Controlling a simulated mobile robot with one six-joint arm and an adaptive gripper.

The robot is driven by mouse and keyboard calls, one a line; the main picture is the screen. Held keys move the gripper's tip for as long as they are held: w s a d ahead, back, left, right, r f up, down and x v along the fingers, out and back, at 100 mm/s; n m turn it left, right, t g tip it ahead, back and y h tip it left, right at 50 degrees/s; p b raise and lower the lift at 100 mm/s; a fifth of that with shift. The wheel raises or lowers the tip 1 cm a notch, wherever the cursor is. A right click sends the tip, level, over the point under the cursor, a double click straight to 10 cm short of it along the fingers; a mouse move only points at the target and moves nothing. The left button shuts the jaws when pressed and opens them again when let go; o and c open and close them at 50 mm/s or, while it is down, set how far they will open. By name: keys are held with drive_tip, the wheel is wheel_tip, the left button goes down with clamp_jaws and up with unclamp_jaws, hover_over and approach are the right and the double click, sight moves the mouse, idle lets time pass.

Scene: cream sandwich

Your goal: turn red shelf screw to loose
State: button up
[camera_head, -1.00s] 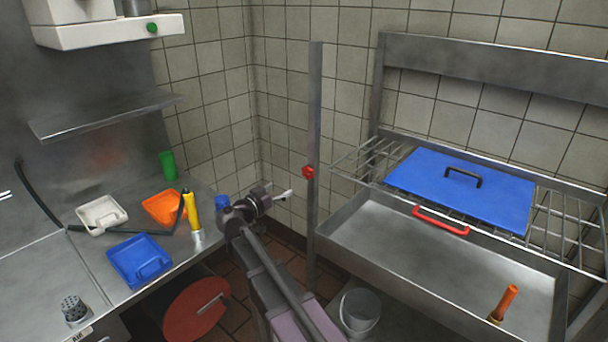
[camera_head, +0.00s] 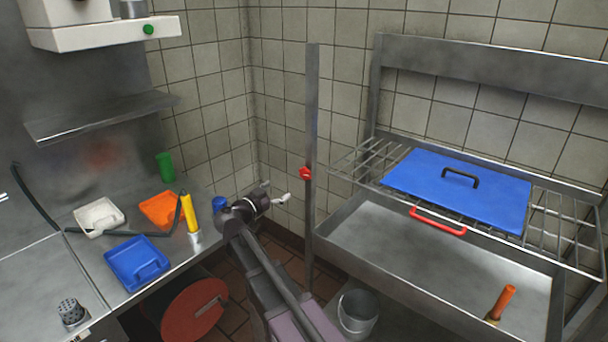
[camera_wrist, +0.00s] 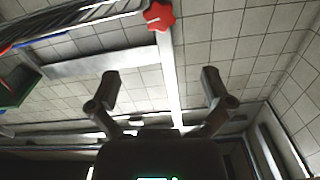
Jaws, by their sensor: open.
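The red screw (camera_head: 305,174) is a knob on an upright metal post (camera_head: 311,130) at the left end of the wire shelf. It also shows as a red star-shaped knob with a pale mark in the wrist view (camera_wrist: 158,16), near the top edge. My gripper (camera_head: 284,192) is just left of the post and a little below the knob in the head view. In the wrist view my gripper (camera_wrist: 160,84) has its two fingers wide apart, with nothing between them but the post behind. The knob is beyond the fingertips, and no contact shows.
A wire shelf (camera_head: 355,158) holds a blue lid (camera_head: 455,190) with a black handle. Below is a metal sink (camera_head: 400,240) with a red handle on its rim (camera_head: 437,222). A bucket (camera_head: 357,312) stands below. A counter (camera_head: 110,298) with trays is at left.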

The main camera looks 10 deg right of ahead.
sight(304, 173)
drive_tip(key=x, duration=1.2)
drive_tip(key=shift+w+d, duration=0.15)
drive_tip(key=shift+d, duration=0.15)
drive_tip(key=c, duration=1.1)
